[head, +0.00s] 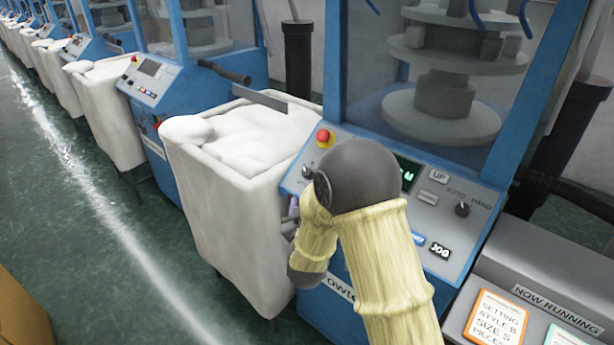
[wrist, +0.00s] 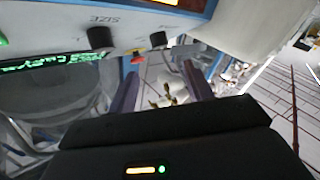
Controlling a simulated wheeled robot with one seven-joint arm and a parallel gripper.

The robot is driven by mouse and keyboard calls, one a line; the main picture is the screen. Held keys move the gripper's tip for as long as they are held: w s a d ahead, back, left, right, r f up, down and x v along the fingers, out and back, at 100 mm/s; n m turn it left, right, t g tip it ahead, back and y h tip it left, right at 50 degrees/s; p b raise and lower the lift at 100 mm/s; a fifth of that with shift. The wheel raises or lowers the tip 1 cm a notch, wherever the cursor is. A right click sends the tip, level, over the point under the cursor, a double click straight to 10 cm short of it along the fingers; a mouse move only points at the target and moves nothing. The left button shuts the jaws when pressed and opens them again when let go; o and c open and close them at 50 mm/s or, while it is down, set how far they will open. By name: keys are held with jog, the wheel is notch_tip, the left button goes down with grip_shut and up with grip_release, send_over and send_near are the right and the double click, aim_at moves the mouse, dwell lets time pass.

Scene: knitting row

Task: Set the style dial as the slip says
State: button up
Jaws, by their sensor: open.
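The orange-edged slip (head: 495,318) lies at the lower right in the head view and reads "SETTING STYLE B SIZE S PIECES". A dark knob (head: 308,172) shows at the left of the blue machine's panel, below the red stop button (head: 325,138). It seems to be the small knob (wrist: 158,39) in the wrist view; its label and setting are unreadable. The larger knob (wrist: 100,37) beside it has the upside-down word "SIZE". My gripper (wrist: 162,90) is open and empty, its fingers apart from both knobs. My gripper also shows partly in the head view (head: 291,215), at the panel's left edge.
My arm hides the panel's middle. An AUTO/HAND knob (head: 462,209) and JOG button (head: 440,250) show to its right. A white bin (head: 225,215) full of pale fabric stands close to the left of my gripper. Green floor (head: 130,250) is clear further left.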

jog(key=w, duration=0.7)
jog(key=w+p, duration=0.1)
jog(key=w, duration=0.2)
jog(key=shift+w+a, duration=0.3)
jog(key=c, duration=1)
